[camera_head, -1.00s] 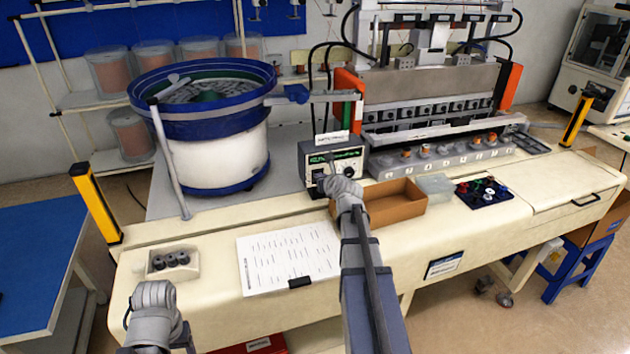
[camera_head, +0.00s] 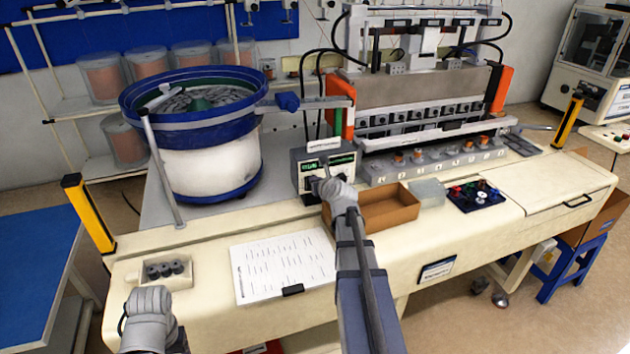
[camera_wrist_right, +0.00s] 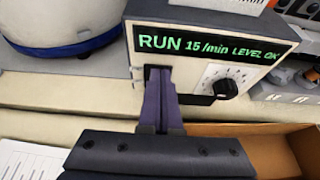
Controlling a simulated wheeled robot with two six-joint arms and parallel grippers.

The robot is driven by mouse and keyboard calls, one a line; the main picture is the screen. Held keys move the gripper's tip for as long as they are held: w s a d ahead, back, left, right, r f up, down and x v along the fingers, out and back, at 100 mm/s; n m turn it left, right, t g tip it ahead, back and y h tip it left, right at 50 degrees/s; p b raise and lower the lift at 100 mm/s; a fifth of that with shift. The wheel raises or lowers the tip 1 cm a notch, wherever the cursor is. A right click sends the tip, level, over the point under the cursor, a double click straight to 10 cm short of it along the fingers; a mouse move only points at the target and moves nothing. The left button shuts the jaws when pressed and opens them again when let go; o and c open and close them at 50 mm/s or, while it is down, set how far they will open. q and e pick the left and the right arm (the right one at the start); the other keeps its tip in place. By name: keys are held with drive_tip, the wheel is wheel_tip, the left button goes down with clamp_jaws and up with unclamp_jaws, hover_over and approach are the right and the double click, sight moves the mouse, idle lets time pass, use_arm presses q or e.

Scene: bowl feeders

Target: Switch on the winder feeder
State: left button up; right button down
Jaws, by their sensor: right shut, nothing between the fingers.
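The winder feeder's blue bowl (camera_head: 185,120) stands on a white drum at the back left, with a grey heap of parts inside. Its control box (camera_head: 311,183) is to the right of the drum. In the right wrist view the box's display (camera_wrist_right: 215,44) reads "RUN 15/min LEVEL OK" in green. A black dial knob (camera_wrist_right: 225,89) is below it. My right gripper (camera_wrist_right: 158,72) is shut and empty, its fingertips at the lower left of the box front, hiding whatever is behind them. It also shows in the head view (camera_head: 325,170). My left gripper (camera_head: 150,300) is at the lower left, away from the box; its fingers cannot be made out.
An open brown carton (camera_head: 388,207) stands right of the control box, close to my right arm. A printed sheet (camera_head: 283,265) and a small tray (camera_head: 150,282) with dark cylinders lie on the bench front. A winding machine (camera_head: 420,90) fills the back.

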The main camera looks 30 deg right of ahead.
drive_tip(key=w+r+p+v, duration=0.1)
drive_tip(key=r+p+v, duration=0.1)
drive_tip(key=p+v, duration=0.5)
drive_tip(key=v, duration=0.6)
drive_tip(key=a+f+n+g+y+b, duration=0.1)
drive_tip(key=a+f+n+g, duration=0.1)
drive_tip(key=a+n, duration=0.4)
drive_tip(key=a+f+n+g+y+b, duration=0.1)
drive_tip(key=a+f+n, duration=0.4)
drive_tip(key=a, duration=0.5)
drive_tip(key=a+f+n+g+y+b, duration=0.1)
drive_tip(key=a+f+n+g+y, duration=0.1)
drive_tip(key=a+n, duration=0.6)
wheel_tip(320, 180, down, 3)
drive_tip(key=shift+s+r+g+y, duration=0.2)
drive_tip(key=shift+r+g+y, duration=0.1)
drive_tip(key=shift+y, duration=0.3)
drive_tip(key=s+a+f+n+g+h+b, duration=0.1)
drive_tip(key=s+a+f+n+g, duration=0.2)
drive_tip(key=s+a+n, duration=0.4)
drive_tip(key=s+a+f+n+g+h+b, duration=0.2)
drive_tip(key=s+a+n, duration=0.6)
drive_tip(key=n, duration=0.8)
wheel_tip(320, 180, down, 3)
drive_tip(key=g, duration=0.2)
drive_tip(key=shift+s+a+n+g+h, duration=0.2)
drive_tip(key=shift+s+n+g+h, duration=0.1)
